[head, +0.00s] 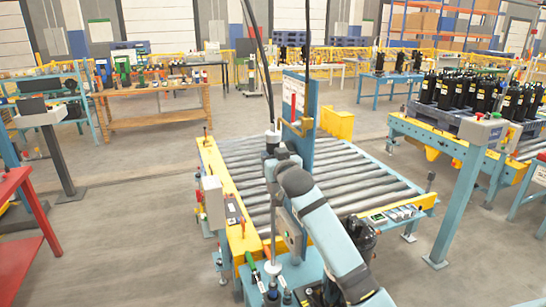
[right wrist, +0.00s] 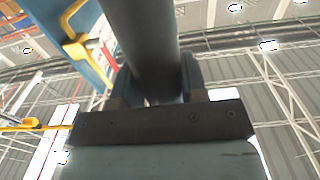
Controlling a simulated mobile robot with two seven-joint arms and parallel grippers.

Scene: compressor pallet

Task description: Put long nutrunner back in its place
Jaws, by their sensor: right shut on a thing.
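The long nutrunner (head: 272,138) stands about upright over the near left part of the roller conveyor. Its thin shaft (head: 273,225) runs down towards the blue stand at the front, and a dark cable rises from its top. My right gripper (head: 273,157) is shut around its body. In the right wrist view the two fingers (right wrist: 155,88) clasp the thick dark cylinder of the nutrunner (right wrist: 148,40). Whether the shaft's lower end touches the stand (head: 313,262) cannot be told. My left gripper is out of view.
A blue post (head: 307,150) with a yellow hook (head: 298,128) stands just right of the nutrunner; both also show in the right wrist view. The roller conveyor (head: 352,172) is mostly bare. Black compressors (head: 455,92) stand on the right line. A red table (head: 25,185) is at left.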

